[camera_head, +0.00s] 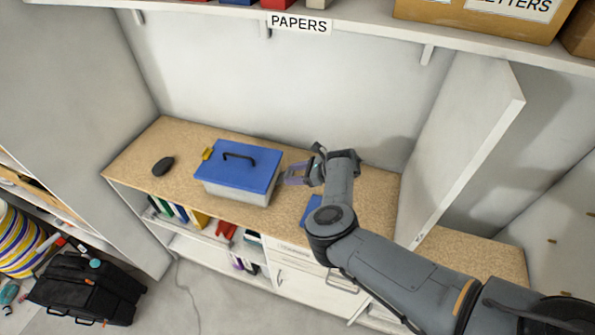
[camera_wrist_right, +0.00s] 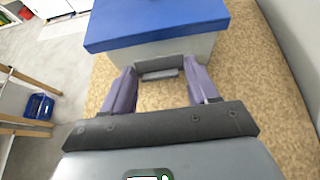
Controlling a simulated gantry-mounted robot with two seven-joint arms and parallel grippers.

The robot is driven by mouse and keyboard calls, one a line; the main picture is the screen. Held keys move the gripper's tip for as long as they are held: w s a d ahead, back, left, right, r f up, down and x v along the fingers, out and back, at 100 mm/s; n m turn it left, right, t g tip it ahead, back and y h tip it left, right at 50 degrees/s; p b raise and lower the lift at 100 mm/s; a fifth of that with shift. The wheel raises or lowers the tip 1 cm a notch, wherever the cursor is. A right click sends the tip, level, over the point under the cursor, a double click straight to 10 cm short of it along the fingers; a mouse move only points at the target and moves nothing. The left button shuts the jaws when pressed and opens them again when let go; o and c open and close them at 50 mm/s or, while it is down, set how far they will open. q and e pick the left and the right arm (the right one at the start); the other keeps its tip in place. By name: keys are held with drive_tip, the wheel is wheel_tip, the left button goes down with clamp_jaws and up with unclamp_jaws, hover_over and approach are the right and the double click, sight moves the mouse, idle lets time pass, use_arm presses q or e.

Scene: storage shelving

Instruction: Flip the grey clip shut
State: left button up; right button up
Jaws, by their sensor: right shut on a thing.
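A box with a blue lid (camera_head: 238,165) and a pale grey body (camera_head: 232,193) stands on the wooden counter. In the right wrist view the blue lid (camera_wrist_right: 155,22) is ahead of my gripper. The grey clip (camera_wrist_right: 160,74) is at the near side of the box, below the lid edge, between my right fingertips. My left gripper is not in view.
A dark oval object (camera_head: 163,166) lies on the counter left of the box. A blue item (camera_head: 311,210) is partly hidden by my right arm. A white panel (camera_head: 465,140) stands at the right, and a shelf labelled PAPERS (camera_head: 299,24) is above.

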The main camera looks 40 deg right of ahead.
drive_tip(key=shift+w+a+r+g+h+p, duration=0.25)
drive_tip(key=shift+w+r+g+h+p, duration=0.2)
drive_tip(key=shift+g+p, duration=0.25)
drive_tip(key=shift+s, duration=0.1)
drive_tip(key=o, duration=1.2)
drive_tip(key=v, duration=1)
drive_tip(key=shift+s+d+r, duration=0.2)
drive_tip(key=shift+s+r, duration=0.05)
